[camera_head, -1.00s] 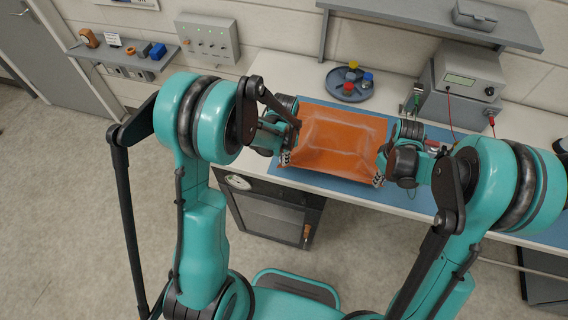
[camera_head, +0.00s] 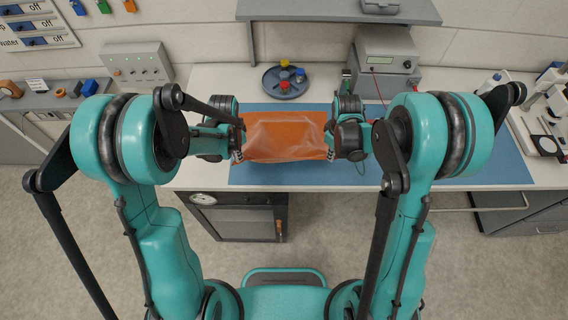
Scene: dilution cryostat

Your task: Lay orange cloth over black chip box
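The orange cloth (camera_head: 285,137) spreads between my two grippers over the blue mat, with a raised, creased shape in its middle. The black chip box is not visible; the raised part suggests something beneath the cloth, but I cannot tell what. My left gripper (camera_head: 239,153) is at the cloth's near left corner and appears shut on it. My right gripper (camera_head: 330,150) is at the near right corner and appears shut on it. The fingertips are small in this view.
The blue mat (camera_head: 480,160) is clear to the right. A round dark tray (camera_head: 286,90) with coloured caps stands behind the cloth. A grey instrument (camera_head: 385,60) stands at the back. A microscope (camera_head: 545,100) is at far right. A dark cabinet (camera_head: 240,218) sits below the bench.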

